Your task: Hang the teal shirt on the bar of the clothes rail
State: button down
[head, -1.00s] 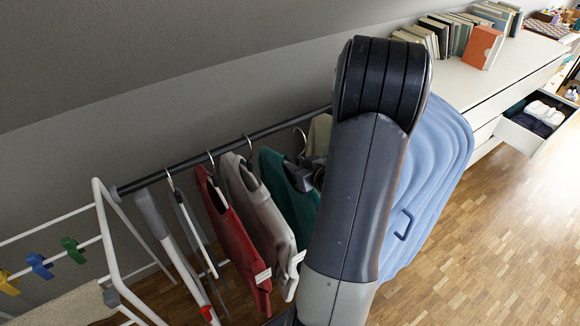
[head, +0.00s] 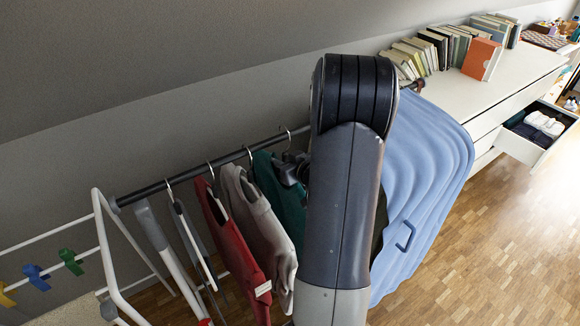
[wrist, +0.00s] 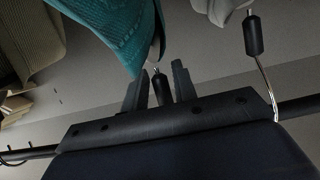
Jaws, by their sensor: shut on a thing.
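The teal shirt (head: 267,180) hangs from its hanger among the other clothes, right of a light grey shirt. It shows at the top of the wrist view (wrist: 115,35). My gripper (head: 287,168) is shut on the dark neck of its hanger (wrist: 158,84), between both fingers (wrist: 158,92). The hanger's hook (head: 287,134) overlaps the bar (head: 225,160) in the head view; I cannot tell whether it bears on it. The bar also shows in the wrist view (wrist: 296,107), partly hidden by my gripper. My arm hides part of the shirt and bar in the head view.
The light grey shirt (head: 262,215) and a red shirt (head: 232,230) hang to the left. A blue garment (head: 425,165) hangs at the right. A white drying rack (head: 112,250) stands at the left, an open drawer (head: 540,130) at the far right.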

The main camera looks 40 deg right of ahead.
jog(key=shift+w, duration=0.75)
jog(key=shift+w+f, duration=0.2)
jog(key=shift+f, duration=0.05)
jog(key=shift+f+b, duration=1.05)
jog(key=shift+b, duration=0.05)
jog(key=c, duration=1.1)
grip_release()
jog(key=shift+o, duration=0.2)
jog(key=shift+s, duration=0.15)
jog(key=p+v, duration=0.1)
jog(key=v, duration=0.9)
jog(key=shift+s+r, duration=0.15)
jog(key=shift+s, duration=0.15)
